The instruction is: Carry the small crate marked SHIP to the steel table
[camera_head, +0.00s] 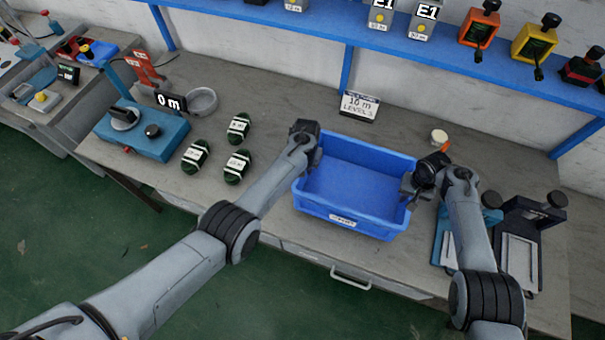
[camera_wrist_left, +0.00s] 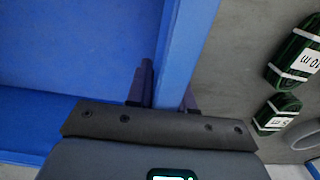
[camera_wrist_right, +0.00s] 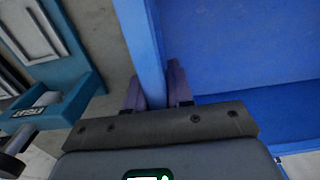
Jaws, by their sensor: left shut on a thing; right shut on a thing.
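The small blue crate (camera_head: 353,221) is upright and empty, with a white label on its front wall; the lettering is too small to read surely. It is at or just above the grey worktop; I cannot tell if it touches. My left gripper (camera_head: 312,150) is shut on the crate's left wall, whose rim runs between its fingers in the left wrist view (camera_wrist_left: 190,45). My right gripper (camera_head: 411,188) is shut on the right wall, and that rim shows between its fingers in the right wrist view (camera_wrist_right: 145,45). I cannot tell which surface is the steel table.
Several green-banded coils (camera_head: 238,166) lie left of the crate, near a blue measuring device (camera_head: 145,135). A level sign (camera_head: 359,106) and a small cup (camera_head: 439,138) stand behind. Blue and black tools (camera_head: 520,240) lie right. A blue shelf (camera_head: 345,35) overhangs the back. Green floor lies in front.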

